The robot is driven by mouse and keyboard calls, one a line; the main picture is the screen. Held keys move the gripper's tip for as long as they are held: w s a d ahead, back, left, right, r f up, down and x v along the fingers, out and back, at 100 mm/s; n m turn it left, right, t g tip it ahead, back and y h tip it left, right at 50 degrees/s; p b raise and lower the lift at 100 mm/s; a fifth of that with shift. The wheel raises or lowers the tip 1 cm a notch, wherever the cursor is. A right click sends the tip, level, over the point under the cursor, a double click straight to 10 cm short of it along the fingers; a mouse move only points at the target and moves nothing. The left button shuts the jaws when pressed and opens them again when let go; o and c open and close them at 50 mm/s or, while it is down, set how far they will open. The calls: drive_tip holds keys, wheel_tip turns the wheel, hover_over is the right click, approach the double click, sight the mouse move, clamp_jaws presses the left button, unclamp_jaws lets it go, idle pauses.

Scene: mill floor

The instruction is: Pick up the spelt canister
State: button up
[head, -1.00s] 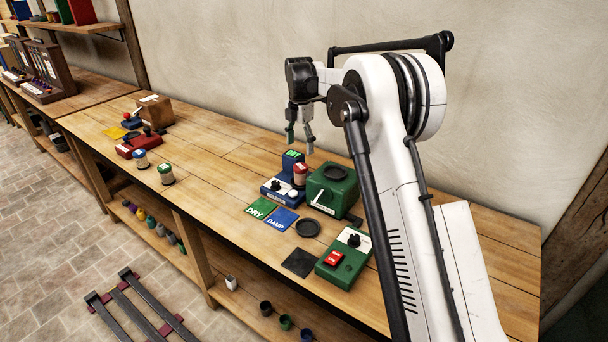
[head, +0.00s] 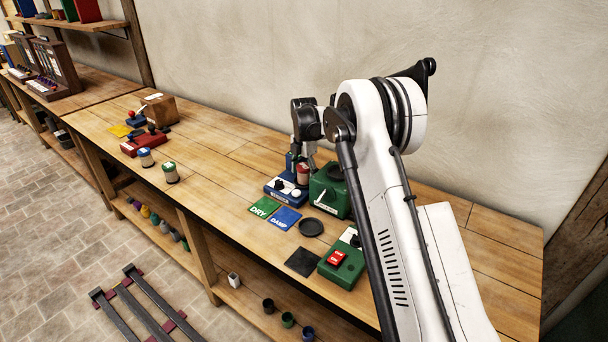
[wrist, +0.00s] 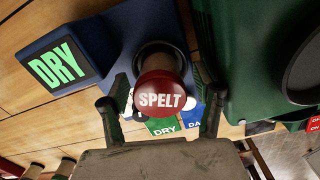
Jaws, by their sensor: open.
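The spelt canister (wrist: 160,92) has a red lid with white SPELT lettering. In the wrist view it stands upright between the tips of my gripper (wrist: 158,112), which is open with a finger on each side. In the head view the canister (head: 303,174) stands on the blue device (head: 282,190), beside the green machine. My gripper (head: 300,160) is over it there, partly hidden by my own arm. I cannot tell whether the fingers touch the canister.
The green machine (wrist: 250,60) stands close on the right in the wrist view. The blue device's DRY display (wrist: 57,66) is on the left. DRY (head: 264,207) and DAMP (head: 285,218) cards lie in front. The bench's middle (head: 215,165) is clear.

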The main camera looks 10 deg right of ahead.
drive_tip(key=shift+f, duration=0.6)
drive_tip(key=shift+c, duration=0.4)
drive_tip(key=c, duration=1.5)
drive_tip(key=shift+o, duration=0.2)
drive_tip(key=shift+r, duration=0.1)
